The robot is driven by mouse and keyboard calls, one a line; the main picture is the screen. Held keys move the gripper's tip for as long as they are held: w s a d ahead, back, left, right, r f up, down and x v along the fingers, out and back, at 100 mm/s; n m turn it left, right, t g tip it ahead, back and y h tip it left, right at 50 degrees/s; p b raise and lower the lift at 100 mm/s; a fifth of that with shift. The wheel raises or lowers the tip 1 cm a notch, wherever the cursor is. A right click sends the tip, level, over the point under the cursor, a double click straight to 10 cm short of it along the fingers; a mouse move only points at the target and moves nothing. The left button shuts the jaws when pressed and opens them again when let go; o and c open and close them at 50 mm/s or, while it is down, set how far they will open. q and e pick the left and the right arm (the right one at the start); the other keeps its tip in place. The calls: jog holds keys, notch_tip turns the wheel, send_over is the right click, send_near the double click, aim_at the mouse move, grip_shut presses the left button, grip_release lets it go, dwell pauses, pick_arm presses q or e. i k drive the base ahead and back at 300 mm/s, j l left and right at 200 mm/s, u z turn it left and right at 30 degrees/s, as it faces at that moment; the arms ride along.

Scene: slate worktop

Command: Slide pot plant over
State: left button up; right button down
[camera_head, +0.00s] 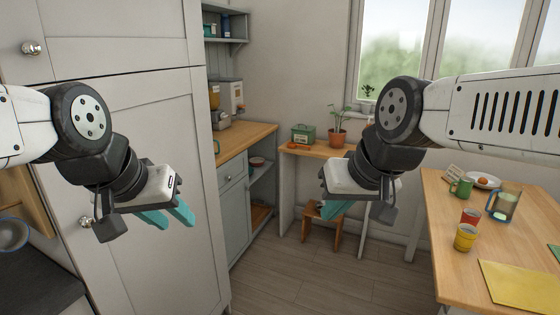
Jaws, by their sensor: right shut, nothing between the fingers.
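A potted plant (337,139) in a terracotta pot with thin green leaves stands upright on the wooden shelf (290,152) below the window, at the back. My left gripper (172,220) is at the left in front of a tall white cabinet, far from the plant. Its two teal fingers are apart with nothing seen between them. My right gripper (331,212) is nearer the middle, in front of and below the plant in the picture, not touching it. Its teal fingers are shut and hold nothing.
A green box (303,134) and small orange items stand left of the plant on the shelf. A wooden stool (323,222) is below. At right, a wooden table (447,283) bears a yellow cup (465,238), a green mug (462,187) and a jug (503,205). The middle floor is clear.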

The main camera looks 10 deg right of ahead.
aim_at(337, 135)
jog(key=i+z, duration=0.25)
jog(key=i, duration=0.25)
jog(key=i+z, duration=0.25)
jog(key=i, duration=1.6)
jog(key=i+l, duration=0.1)
jog(key=i, duration=1.3)
